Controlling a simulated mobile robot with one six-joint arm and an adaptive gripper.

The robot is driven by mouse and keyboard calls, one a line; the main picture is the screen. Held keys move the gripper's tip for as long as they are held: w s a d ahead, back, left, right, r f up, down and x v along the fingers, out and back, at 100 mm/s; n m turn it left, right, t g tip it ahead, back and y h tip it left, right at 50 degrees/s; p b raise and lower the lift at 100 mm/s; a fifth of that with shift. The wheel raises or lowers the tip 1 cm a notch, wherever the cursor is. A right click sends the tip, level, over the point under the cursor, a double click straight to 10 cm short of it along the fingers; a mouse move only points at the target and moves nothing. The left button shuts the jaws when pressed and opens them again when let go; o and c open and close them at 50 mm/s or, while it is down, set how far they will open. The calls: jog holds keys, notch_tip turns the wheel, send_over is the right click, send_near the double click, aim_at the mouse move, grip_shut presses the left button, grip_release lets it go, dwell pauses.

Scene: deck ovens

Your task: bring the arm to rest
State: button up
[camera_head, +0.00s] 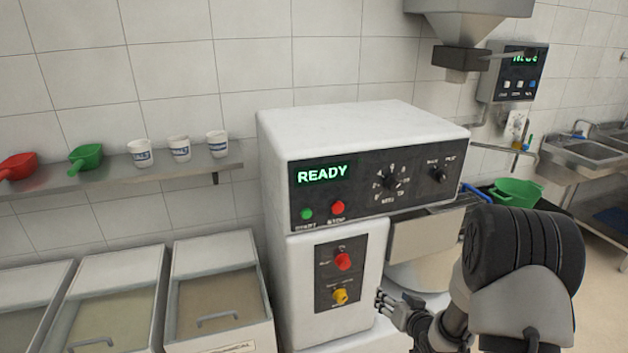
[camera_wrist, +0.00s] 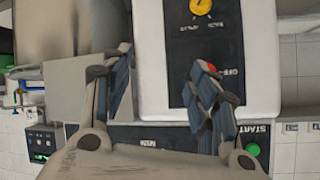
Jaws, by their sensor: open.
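My gripper (camera_head: 388,303) is open in the head view, in front of the white machine's lower right side, close to the bowl area. My dark arm link fills the lower right. In the wrist view, which looks upside down, the two fingers (camera_wrist: 163,62) are spread apart with nothing between them. Behind them lies the front of the white machine (camera_head: 360,130). Its display reads READY. Whether the fingers touch the machine, I cannot tell.
A red knob (camera_head: 342,262) and a yellow knob (camera_head: 340,296) sit on the lower panel. Lidded bins (camera_head: 215,260) stand left. A shelf (camera_head: 190,165) holds scoops and several cups. A green bowl (camera_head: 517,191) and sinks (camera_head: 585,150) are at right.

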jog(key=s+r+g+h, duration=0.2)
jog(key=s+r, duration=0.4)
jog(key=r, duration=0.3)
jog(key=s+r+g+h, duration=0.1)
jog(key=s+r, duration=0.5)
jog(key=r, duration=0.4)
jog(key=s+a+r+g, duration=0.1)
jog(key=s+a, duration=0.1)
jog(key=s, duration=0.6)
jog(key=s+a+r+n+g+y, duration=0.1)
jog(key=s+a+r, duration=0.1)
jog(key=s, duration=0.6)
jog(key=s+a+r+g, duration=0.2)
jog(key=s+a, duration=0.1)
jog(key=s, duration=0.5)
jog(key=shift+s+r+n, duration=0.2)
jog(key=shift+n, duration=0.2)
jog(key=shift+w, duration=0.1)
